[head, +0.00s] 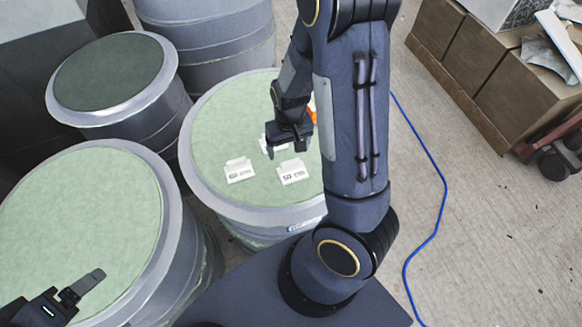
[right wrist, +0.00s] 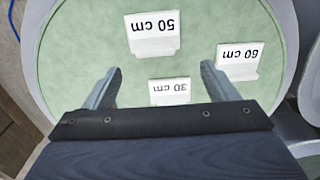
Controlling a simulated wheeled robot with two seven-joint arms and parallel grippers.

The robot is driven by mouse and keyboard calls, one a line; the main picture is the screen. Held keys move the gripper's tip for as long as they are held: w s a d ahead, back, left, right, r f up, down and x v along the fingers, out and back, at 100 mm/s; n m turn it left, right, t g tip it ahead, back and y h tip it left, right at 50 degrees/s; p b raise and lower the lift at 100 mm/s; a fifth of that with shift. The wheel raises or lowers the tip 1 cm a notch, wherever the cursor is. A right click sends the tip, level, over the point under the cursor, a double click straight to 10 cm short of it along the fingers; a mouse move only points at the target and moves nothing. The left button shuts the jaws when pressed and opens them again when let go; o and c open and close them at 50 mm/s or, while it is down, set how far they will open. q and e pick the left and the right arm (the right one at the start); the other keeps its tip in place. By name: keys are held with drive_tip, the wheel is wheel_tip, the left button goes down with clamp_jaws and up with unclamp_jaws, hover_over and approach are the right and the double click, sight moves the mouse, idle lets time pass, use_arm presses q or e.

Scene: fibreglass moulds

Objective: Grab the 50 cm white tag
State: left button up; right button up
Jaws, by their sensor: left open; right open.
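The white 50 cm tag (head: 292,172) stands on the green top of the middle drum (head: 215,135). In the right wrist view the 50 cm tag (right wrist: 153,34) is upside down, beyond the fingertips. A 60 cm tag (head: 240,171) stands to its left in the head view; it also shows in the right wrist view (right wrist: 239,60). A 30 cm tag (right wrist: 170,91) is partly hidden by my gripper body. My right gripper (head: 292,150) is open and empty above the drum, behind the 50 cm tag; its fingers (right wrist: 160,72) point toward the drum top. My left gripper (head: 82,290) is over the near left drum.
A green-topped drum (head: 75,215) stands at the near left, with a dark-topped drum (head: 108,75) behind it. A blue cable (head: 432,170) runs along the floor on the right. Wooden boxes (head: 490,75) stand at the back right. An orange thing shows behind my right arm.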

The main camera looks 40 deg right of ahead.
sight(290, 163)
drive_tip(key=f, duration=0.8)
drive_tip(key=shift+d+f, duration=0.25)
drive_tip(key=shift+d, duration=0.1)
drive_tip(key=c, duration=1.1)
